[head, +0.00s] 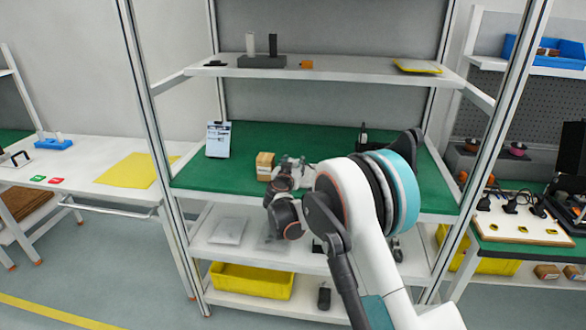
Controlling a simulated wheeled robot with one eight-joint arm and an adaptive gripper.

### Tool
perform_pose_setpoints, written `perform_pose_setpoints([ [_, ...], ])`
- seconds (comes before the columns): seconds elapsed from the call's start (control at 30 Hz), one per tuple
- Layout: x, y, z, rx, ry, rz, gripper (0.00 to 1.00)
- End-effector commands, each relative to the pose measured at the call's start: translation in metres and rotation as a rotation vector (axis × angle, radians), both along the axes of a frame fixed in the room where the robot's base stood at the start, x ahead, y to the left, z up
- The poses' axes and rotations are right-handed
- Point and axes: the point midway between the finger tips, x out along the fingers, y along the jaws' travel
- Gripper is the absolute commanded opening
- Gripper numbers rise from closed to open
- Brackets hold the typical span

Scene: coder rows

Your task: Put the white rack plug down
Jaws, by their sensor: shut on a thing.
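My gripper (292,162) is over the green shelf of the rack in the head view, beside a small cardboard box. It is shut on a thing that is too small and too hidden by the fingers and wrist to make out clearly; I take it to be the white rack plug. The green shelf (325,139) is the middle level of the rack. On the shelf above, a dark block (262,62) holds a white upright piece (250,44) and a dark upright piece (272,45).
The cardboard box (265,167) stands just left of my gripper. A white clipboard (218,139) stands farther left. A dark device (363,136) is at the back right. Rack posts flank the shelf, and the upper shelf (340,75) overhangs it. Green surface between clipboard and device is mostly clear.

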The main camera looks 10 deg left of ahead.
Motion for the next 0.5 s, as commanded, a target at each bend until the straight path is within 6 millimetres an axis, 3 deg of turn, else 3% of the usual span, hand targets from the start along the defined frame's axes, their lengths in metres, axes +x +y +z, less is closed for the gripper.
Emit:
perform_pose_setpoints([
  [0.5, 0.0, 0.0001, -0.009, 0.0, 0.0, 0.0, 0.12],
])
